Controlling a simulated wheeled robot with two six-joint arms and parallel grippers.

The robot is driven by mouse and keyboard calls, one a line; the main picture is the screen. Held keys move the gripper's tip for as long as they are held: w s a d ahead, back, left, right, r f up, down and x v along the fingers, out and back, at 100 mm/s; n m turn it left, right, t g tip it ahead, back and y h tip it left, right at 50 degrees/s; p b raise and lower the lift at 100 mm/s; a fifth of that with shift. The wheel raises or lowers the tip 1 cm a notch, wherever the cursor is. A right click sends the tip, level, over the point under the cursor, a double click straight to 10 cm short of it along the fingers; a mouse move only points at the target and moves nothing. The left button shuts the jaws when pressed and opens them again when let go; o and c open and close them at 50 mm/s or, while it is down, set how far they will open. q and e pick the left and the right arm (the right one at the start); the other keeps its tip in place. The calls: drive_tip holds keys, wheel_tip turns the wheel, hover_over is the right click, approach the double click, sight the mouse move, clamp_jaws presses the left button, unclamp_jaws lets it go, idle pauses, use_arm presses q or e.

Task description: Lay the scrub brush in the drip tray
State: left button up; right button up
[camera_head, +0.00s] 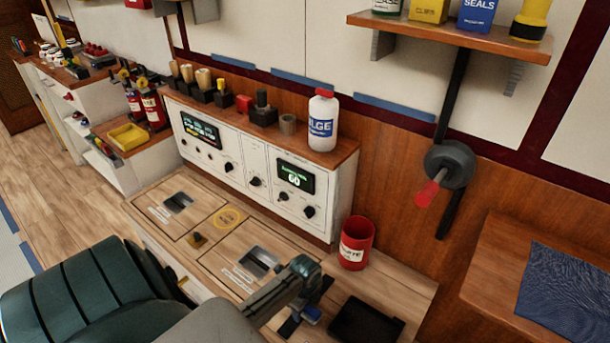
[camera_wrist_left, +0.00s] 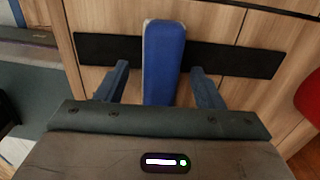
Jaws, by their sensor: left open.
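The scrub brush appears to be the blue block (camera_wrist_left: 161,65) between the fingers of my left gripper (camera_wrist_left: 160,72) in the wrist view, with a gap on each side. My left gripper is open around it. In the head view the gripper (camera_head: 308,297) is over the near right part of the wooden counter, and a bit of the blue brush (camera_head: 311,316) shows below it. A flat black piece, likely the drip tray (camera_head: 366,324), lies just right of it. In the wrist view a black strip (camera_wrist_left: 240,60) passes behind the brush; whether they touch is unclear. My right gripper is out of view.
A red can (camera_head: 356,243) stands on the counter behind the black piece. The white control panel (camera_head: 260,172) rises behind, with a white bottle (camera_head: 322,120) on top. A wall lever with a red grip (camera_head: 430,193) sticks out to the right. A blue cloth (camera_head: 565,290) lies far right.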

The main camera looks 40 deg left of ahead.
use_arm(q)
drive_tip(key=shift+c, duration=0.2)
drive_tip(key=c, duration=1.1)
drive_tip(key=shift+r, duration=0.15)
drive_tip(key=shift+c, duration=0.2)
drive_tip(key=shift+r, duration=0.3)
drive_tip(key=r, duration=0.2)
drive_tip(key=shift+s+a+r, duration=0.1)
drive_tip(key=shift+s+r, duration=0.25)
drive_tip(key=shift+r, duration=0.05)
drive_tip(key=s+a+r, duration=0.1)
drive_tip(key=s+a, duration=0.1)
drive_tip(key=s, duration=1.3)
drive_tip(key=shift+r, duration=0.2)
